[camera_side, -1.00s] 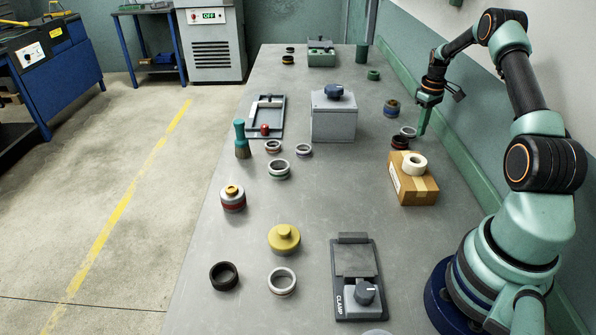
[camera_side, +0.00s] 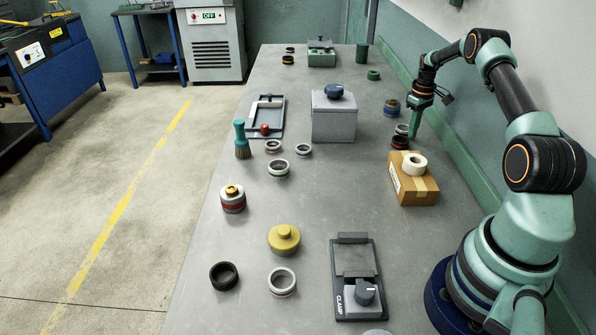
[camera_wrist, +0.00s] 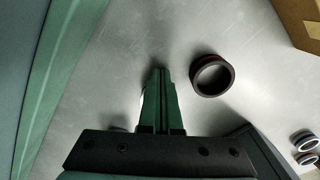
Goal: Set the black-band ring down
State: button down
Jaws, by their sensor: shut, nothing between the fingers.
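My gripper (camera_side: 413,136) is shut and empty, its fingers pointing down at the right side of the table. In the wrist view the closed green fingers (camera_wrist: 160,75) have nothing between them. A pale ring (camera_side: 402,129) stands just left of the fingertips in the side view, close to or touching them; its band is too small to make out, so I cannot tell whether it is the black-band ring. The fingers mostly hide it in the wrist view. A dark ring with a red band (camera_wrist: 211,76) lies beside the fingers, apart from them; it also shows in the side view (camera_side: 399,143).
A cardboard box (camera_side: 414,185) with a tape roll (camera_side: 414,162) stands nearer the camera. A green rail (camera_side: 440,140) edges the table at right. The table's middle is clear left of the box.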

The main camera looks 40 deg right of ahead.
jog(key=shift+w, duration=0.5)
notch_tip(320, 180, up, 9)
jog(key=shift+f, duration=0.15)
jog(key=r, duration=0.1)
send_near(420, 144)
notch_tip(420, 144, down, 6)
jog(key=shift+a+f, duration=0.1)
jog(key=shift+a, duration=0.05)
jog(key=shift+w+d+f, duration=0.2)
jog(key=shift+w+f, duration=0.05)
jog(key=shift+w, duration=0.5)
jog(key=shift+w+d, duration=0.2)
jog(key=shift+w, duration=1)
